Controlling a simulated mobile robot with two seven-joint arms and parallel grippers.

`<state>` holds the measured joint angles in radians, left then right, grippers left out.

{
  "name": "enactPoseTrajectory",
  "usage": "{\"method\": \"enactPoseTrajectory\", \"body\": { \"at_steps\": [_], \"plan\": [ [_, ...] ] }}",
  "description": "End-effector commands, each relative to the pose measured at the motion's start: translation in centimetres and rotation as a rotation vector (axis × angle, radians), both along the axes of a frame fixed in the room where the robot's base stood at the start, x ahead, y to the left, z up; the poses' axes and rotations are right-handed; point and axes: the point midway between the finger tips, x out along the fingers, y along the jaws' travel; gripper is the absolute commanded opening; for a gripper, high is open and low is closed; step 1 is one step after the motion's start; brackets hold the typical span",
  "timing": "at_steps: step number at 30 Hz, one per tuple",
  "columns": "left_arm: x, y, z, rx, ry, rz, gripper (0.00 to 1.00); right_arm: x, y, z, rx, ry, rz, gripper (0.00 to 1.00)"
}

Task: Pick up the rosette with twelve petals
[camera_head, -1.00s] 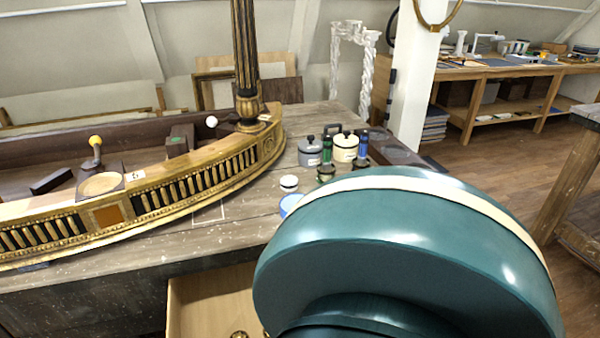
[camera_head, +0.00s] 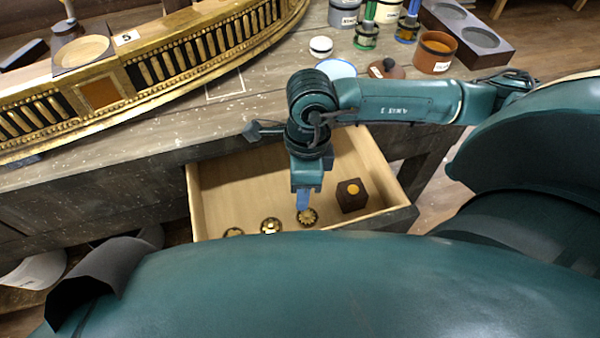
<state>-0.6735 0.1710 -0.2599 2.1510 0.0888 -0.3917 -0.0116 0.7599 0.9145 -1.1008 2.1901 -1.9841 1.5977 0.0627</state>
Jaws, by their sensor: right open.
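An open wooden drawer (camera_head: 225,190) holds three small gilt rosettes in a row near its front. One is at the left (camera_head: 233,232), partly hidden by my body. The middle rosette (camera_head: 271,226) has a pale centre. The right rosette (camera_head: 307,218) lies just below my right gripper. They are too small for me to count petals. My right gripper (camera_head: 304,201) points down into the drawer, open, with its fingers at or just above the right rosette. I cannot tell whether they touch it. My left gripper is out of view.
A dark block with an orange disc (camera_head: 351,196) stands in the drawer right of the rosettes. The gilt console edge (camera_head: 150,92) lies on the bench at left. Pots, including an orange-brown one (camera_head: 435,52), stand at the back right.

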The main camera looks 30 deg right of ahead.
Motion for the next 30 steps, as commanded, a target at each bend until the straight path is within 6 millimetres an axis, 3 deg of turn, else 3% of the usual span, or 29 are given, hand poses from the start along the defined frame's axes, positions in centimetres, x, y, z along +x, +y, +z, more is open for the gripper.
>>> {"method": "enactPoseTrajectory", "body": {
  "at_steps": [1, 5, 13, 22, 30],
  "plan": [
    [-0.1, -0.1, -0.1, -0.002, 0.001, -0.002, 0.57, 0.6, -1.2, 0.0, -0.052, -0.027, -0.002, 0.42],
    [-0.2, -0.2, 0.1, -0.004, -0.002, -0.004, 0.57, 1.1, -2.3, -1.1, -0.104, -0.048, -0.005, 0.42],
    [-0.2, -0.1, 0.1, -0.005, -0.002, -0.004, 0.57, 1.0, -2.3, -6.1, -0.101, -0.047, -0.005, 0.42],
    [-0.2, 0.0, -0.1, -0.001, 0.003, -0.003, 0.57, 0.8, -2.2, -8.5, -0.099, -0.045, -0.004, 0.42],
    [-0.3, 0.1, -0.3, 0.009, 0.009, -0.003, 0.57, 0.5, -2.2, -12.3, -0.098, -0.048, -0.005, 0.42]
  ]
}}
